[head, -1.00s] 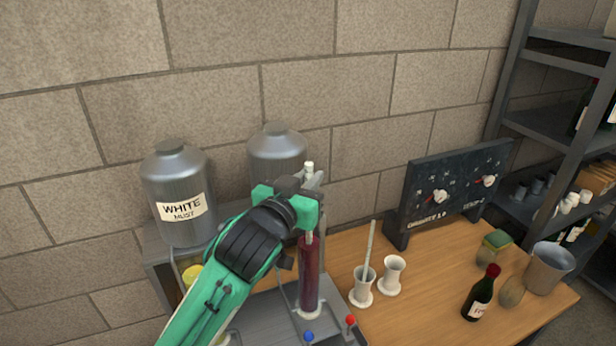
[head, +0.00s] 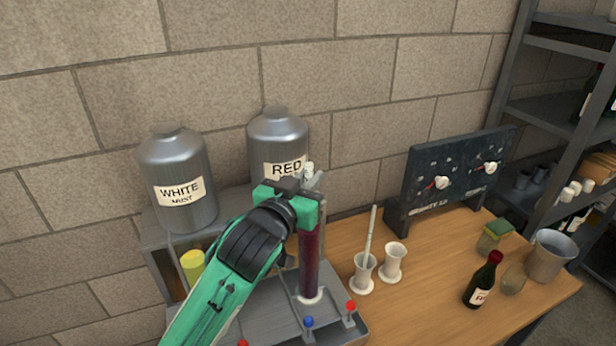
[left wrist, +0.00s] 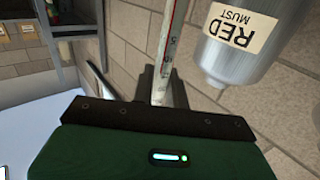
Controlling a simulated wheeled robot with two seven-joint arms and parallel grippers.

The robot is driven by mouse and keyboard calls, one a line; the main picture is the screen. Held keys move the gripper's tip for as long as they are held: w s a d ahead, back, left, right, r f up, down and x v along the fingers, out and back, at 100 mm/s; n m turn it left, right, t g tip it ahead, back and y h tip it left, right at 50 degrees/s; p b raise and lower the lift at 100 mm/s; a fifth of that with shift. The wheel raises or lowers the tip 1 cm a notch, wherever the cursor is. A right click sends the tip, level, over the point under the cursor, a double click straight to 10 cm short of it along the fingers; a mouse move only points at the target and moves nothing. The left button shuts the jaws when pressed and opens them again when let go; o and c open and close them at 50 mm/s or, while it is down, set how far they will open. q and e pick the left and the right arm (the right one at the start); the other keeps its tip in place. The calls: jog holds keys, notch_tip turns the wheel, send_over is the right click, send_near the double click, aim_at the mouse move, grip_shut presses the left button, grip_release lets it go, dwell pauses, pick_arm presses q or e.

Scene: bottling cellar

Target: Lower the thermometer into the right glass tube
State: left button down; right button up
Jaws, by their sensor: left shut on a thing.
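My left gripper (head: 306,188) is shut on the thermometer (head: 309,168), whose pale top end sticks up above the jaws. The thermometer is upright, just above the right glass tube (head: 309,262), which holds dark red liquid and stands on a white foot. The jaws are close to the tube's mouth. The thermometer's lower part is hidden by the gripper and dark liquid, so I cannot tell how deep it reaches. The left wrist view shows the thermometer (left wrist: 165,50) with a red line and scale marks between the jaws. A yellow tube (head: 192,265) is partly behind my arm.
Steel cans marked white must (head: 178,165) and red must (head: 279,140) stand behind. A white cylinder with a rod (head: 364,275) and an empty white one (head: 393,265) stand right of the tube. A wine bottle (head: 483,280), bucket (head: 549,256) and dark board (head: 455,180) are further right.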

pick_arm(q)
jog(key=shift+f+b, duration=0.8)
jog(key=shift+f, duration=0.9)
jog(key=c, duration=1.3)
grip_release()
jog(key=shift+v, duration=6.95)
jog(key=shift+f, duration=0.1)
